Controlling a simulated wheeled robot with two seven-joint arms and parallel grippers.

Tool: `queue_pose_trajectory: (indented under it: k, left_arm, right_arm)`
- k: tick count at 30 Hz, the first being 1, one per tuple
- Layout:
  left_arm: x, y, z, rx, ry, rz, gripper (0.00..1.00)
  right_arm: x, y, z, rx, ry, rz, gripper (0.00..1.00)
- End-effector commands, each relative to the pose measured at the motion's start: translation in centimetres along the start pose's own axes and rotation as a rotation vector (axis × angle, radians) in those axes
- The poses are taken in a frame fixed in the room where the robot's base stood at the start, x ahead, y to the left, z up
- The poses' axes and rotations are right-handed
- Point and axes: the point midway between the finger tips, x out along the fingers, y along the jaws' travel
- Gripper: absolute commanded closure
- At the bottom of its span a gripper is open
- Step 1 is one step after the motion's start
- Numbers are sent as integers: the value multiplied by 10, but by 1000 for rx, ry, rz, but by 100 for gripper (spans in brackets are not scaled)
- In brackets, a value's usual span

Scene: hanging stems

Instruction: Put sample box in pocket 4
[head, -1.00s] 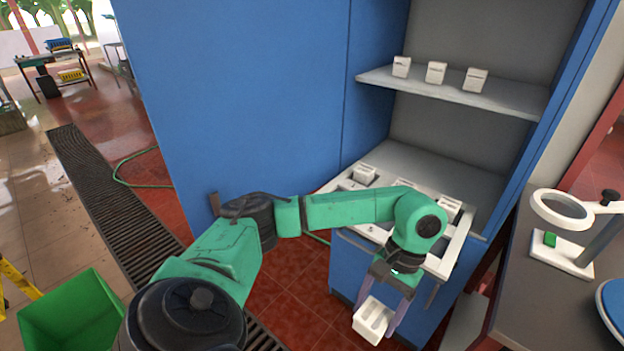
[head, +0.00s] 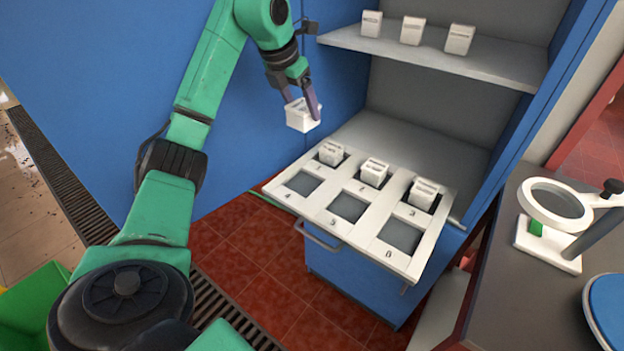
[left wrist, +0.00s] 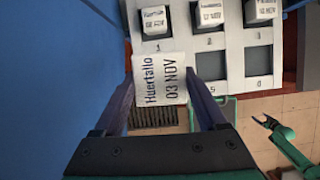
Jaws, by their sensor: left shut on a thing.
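The sample box (head: 301,115) is white and held in my left gripper (head: 303,103), which is shut on it. In the left wrist view the box (left wrist: 160,80) shows a label reading "Huertallo 03 NOV". It is in the air, above and behind the left end of the pull-out tray (head: 322,217) in the head view. Pocket 4 (head: 305,184) is empty, at the front left of the tray; the held box covers it in the left wrist view. My right gripper (left wrist: 265,122) appears far off in the left wrist view, with its fingers apart and empty.
White boxes fill pocket 1 (head: 331,153), pocket 2 (head: 373,172) and pocket 3 (head: 423,194). Pocket 5 (head: 348,207) and pocket 6 (head: 402,236) are empty. A shelf (head: 430,62) with three boxes is above. The blue cabinet wall (head: 110,80) stands close left; a magnifier stand (head: 548,240) is right.

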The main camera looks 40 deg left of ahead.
Motion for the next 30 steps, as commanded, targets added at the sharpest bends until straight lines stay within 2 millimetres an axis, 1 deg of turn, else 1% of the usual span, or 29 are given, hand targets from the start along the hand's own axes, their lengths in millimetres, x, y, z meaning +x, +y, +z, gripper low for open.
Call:
queue_pose_trajectory:
  k: [2, 4, 10, 12, 15, 20, 24, 27, 30]
  left_arm:
    - [4, 4, -2, -44, 3, 18, 86]
    - [20, 4, -9, -49, 7, 21, 86]
    - [81, 3, -36, -45, 10, 17, 86]
    - [102, 3, -44, -44, 10, 16, 86]
    - [127, 3, -55, -45, 7, 16, 86]
    - [152, 2, -64, -44, 4, 15, 86]
    - [176, 2, -74, -44, 5, 14, 86]
    - [182, 3, -77, -44, 3, 17, 86]
    - [182, 3, -77, -43, 2, 18, 86]
  right_arm:
    - [2, 2, -2, -1, 3, 2, 12]
    - [6, 3, -2, -1, 4, 4, 12]
    - [13, 3, 2, -2, -1, 5, 12]
    - [12, 3, 3, -2, -3, 4, 12]
    - [10, 3, 3, -2, -3, 4, 12]
    - [7, 3, 2, -2, -2, 4, 12]
    - [3, 3, 2, -2, -1, 4, 12]
    - [3, 2, 1, -1, -1, 3, 12]
    - [4, 1, 1, 0, 0, 1, 12]
